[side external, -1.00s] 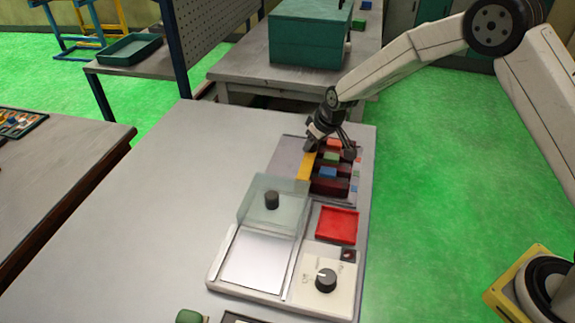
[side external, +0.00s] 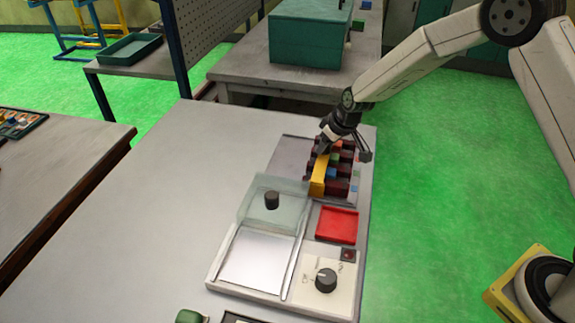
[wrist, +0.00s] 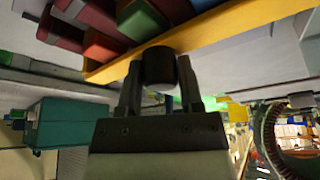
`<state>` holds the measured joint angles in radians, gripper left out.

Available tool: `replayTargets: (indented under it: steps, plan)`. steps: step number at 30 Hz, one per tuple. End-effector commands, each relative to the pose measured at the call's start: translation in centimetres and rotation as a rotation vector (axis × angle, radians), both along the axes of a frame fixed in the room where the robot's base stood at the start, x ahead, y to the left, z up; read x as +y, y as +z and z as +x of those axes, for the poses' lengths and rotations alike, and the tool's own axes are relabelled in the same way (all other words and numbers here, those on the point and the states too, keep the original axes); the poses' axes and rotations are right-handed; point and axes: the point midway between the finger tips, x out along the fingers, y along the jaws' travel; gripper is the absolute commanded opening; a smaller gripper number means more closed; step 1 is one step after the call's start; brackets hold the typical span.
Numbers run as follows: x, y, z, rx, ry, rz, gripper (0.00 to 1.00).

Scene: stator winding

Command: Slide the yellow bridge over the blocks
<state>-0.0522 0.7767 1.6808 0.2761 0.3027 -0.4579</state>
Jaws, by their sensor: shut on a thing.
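The yellow bridge (side external: 318,178) is a long bar at the left side of the dark red slotted holder (side external: 337,187). In the wrist view the bridge (wrist: 225,35) runs slantwise across the top, with a black knob (wrist: 159,66) on it. My gripper (side external: 324,150) is at the far end of the bridge; in the wrist view its fingers (wrist: 158,85) are closed around the knob. Small coloured blocks, including a green block (wrist: 142,20), sit between the dark red walls, beside or partly under the bridge. Whether the bridge touches the blocks is not clear.
A clear lidded box with a black knob (side external: 271,200) stands in front of the holder. A red tray (side external: 337,225) and a panel with a dial (side external: 326,280) are to its right. The table (side external: 170,200) to the left is clear.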

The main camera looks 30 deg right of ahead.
Motion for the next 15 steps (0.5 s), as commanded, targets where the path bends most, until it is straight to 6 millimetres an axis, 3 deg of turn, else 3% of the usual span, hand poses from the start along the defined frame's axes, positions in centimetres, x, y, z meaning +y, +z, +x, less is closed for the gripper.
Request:
replayTargets:
  steps: [15]
  plan:
    - [-1.3, 0.1, -1.3, -0.001, -0.001, 0.001, 0.14]
